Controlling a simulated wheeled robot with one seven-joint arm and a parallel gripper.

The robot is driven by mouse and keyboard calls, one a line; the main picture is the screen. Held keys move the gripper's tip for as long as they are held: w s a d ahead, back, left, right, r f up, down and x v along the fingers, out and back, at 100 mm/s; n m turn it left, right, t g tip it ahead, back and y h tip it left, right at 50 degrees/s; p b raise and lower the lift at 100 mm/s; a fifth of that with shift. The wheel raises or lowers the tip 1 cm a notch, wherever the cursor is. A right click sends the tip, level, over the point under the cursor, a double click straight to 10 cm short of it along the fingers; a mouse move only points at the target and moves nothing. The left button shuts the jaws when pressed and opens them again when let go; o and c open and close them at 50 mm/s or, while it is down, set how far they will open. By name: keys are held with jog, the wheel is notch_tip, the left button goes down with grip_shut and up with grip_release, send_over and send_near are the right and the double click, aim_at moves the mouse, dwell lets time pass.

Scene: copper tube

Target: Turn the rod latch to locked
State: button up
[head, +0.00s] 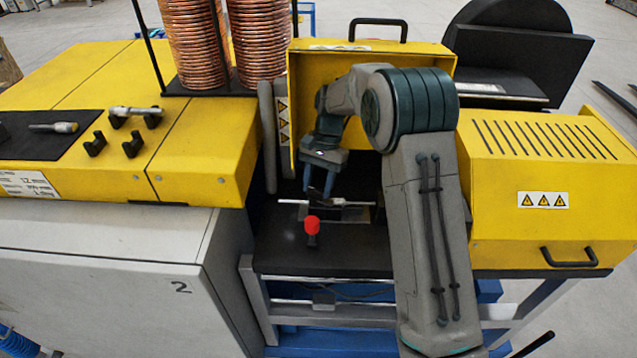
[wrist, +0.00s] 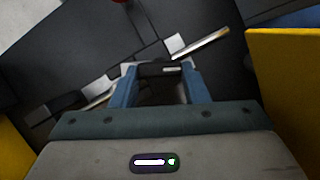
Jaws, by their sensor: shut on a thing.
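The rod latch is a thin silver rod (wrist: 205,45) with a dark middle part (wrist: 160,69), seen in the wrist view. In the head view the latch (head: 356,203) lies across the dark work surface. My gripper (head: 318,190) reaches down to it from above, its blue fingers (wrist: 160,82) on either side of the dark part. It is shut on that part. The fingers hide some of the latch, and I cannot tell its exact turn angle.
A red knob (head: 312,225) on a black base stands in front of the latch. A yellow open cover (head: 430,62) rises behind my arm, and a yellow vented housing (head: 545,165) is at the right. Copper coils (head: 190,45) stand at the back left.

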jog(key=shift+r, duration=0.1)
dwell(0.5)
jog(key=o, duration=1)
